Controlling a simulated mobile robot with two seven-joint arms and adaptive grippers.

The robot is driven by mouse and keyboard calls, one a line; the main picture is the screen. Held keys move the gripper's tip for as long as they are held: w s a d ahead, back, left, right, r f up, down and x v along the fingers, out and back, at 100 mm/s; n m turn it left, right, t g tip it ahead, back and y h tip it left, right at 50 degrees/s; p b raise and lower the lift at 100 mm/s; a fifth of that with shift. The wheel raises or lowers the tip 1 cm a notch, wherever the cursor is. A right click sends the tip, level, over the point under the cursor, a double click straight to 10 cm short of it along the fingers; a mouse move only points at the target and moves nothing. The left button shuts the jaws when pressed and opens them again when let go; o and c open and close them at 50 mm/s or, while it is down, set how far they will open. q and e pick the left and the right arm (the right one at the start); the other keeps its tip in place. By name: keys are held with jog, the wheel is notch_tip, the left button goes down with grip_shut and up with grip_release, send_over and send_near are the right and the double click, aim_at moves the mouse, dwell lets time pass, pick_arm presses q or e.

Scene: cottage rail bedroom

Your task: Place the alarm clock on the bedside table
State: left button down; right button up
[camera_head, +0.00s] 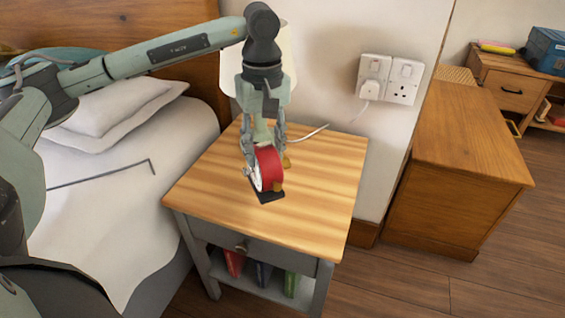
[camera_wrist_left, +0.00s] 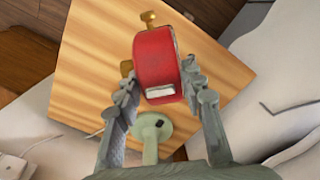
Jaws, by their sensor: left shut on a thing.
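The red alarm clock (camera_head: 269,168) has a white face and brass-coloured feet or knobs. It is between the fingers of my left gripper (camera_head: 265,150), which is shut on it. The clock is over the wooden top of the bedside table (camera_head: 318,190). A dark patch or pad lies just under it; I cannot tell whether the clock touches the top. In the left wrist view the clock (camera_wrist_left: 158,62) sits between both fingers, with the table top (camera_wrist_left: 90,65) behind it. My right gripper is not in view.
A lamp (camera_head: 289,60) with a pale shade stands behind my left gripper. A white cable runs to a wall socket (camera_head: 390,80). The bed (camera_head: 110,190) is on the left and a wooden cabinet (camera_head: 470,150) on the right. The table's front and right top are clear.

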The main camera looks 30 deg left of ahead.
pick_arm(q)
jog(key=s+a+r+n, duration=0.4)
jog(key=a+n, duration=0.4)
jog(key=n, duration=0.1)
jog(key=w+d+f+p, duration=0.1)
jog(key=w+d+f, duration=0.6)
jog(key=f, duration=0.3)
jog(key=shift+w+d+f, duration=0.25)
jog(key=shift+w, duration=0.55)
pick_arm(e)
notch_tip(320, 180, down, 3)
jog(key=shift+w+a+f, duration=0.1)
pick_arm(q)
jog(key=shift+f, duration=0.1)
